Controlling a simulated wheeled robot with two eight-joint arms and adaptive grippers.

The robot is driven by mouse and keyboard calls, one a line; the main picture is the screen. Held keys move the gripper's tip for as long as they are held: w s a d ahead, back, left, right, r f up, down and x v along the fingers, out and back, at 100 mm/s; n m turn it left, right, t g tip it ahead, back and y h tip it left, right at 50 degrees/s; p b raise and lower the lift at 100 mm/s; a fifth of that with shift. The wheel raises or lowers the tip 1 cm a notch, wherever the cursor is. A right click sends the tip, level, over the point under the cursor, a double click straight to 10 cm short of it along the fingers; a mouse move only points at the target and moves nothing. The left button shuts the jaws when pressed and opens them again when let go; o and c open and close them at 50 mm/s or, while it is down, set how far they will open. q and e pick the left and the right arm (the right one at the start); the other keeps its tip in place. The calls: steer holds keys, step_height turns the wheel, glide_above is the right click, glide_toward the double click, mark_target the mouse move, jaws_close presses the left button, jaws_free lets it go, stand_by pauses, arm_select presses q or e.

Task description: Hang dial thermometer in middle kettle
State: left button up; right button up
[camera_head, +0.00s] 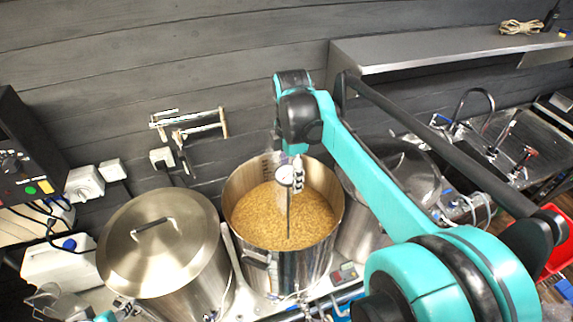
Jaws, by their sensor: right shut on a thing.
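The dial thermometer (286,175) has a round white dial and a thin dark stem pointing down. My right gripper (296,172) is shut on it near the dial, above the open middle kettle (287,264). The kettle is steel and holds golden-brown grain mash. The stem is upright in front of the mash, and I cannot tell whether its tip touches it. The thermometer is near the kettle's middle in the picture, apart from the near rim. Only a small part of my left gripper (124,307) shows at the bottom left, and its jaws are unclear.
A lidded kettle (160,245) stands on the left. Another kettle (357,228) stands on the right, partly behind my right arm. A control box (22,160) is at far left. A steel shelf (430,52) hangs on the wall, and a sink (500,130) is at right.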

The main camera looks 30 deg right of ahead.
steer(key=s, duration=0.1)
steer(key=s+r+p, duration=0.1)
steer(key=s, duration=0.1)
steer(key=shift+r, duration=0.15)
steer(key=shift+w+f+p, duration=0.6)
steer(key=shift+w+p, duration=0.3)
steer(key=shift+p, duration=0.15)
arm_select(q)
step_height(320, 180, down, 13)
steer(key=s+b, duration=0.1)
steer(key=b, duration=1.5)
steer(key=shift+s, duration=0.4)
arm_select(e)
step_height(320, 180, down, 22)
steer(key=shift+s+r, duration=0.25)
steer(key=shift+s, duration=0.15)
arm_select(q)
steer(key=shift+b, duration=0.35)
arm_select(e)
steer(key=shift+f, duration=0.1)
arm_select(q)
steer(key=shift+f, duration=0.25)
arm_select(e)
steer(key=shift+f, duration=0.25)
arm_select(q)
steer(key=shift+f+b, duration=0.15)
steer(key=shift+b, duration=0.15)
arm_select(e)
steer(key=shift+f, duration=0.25)
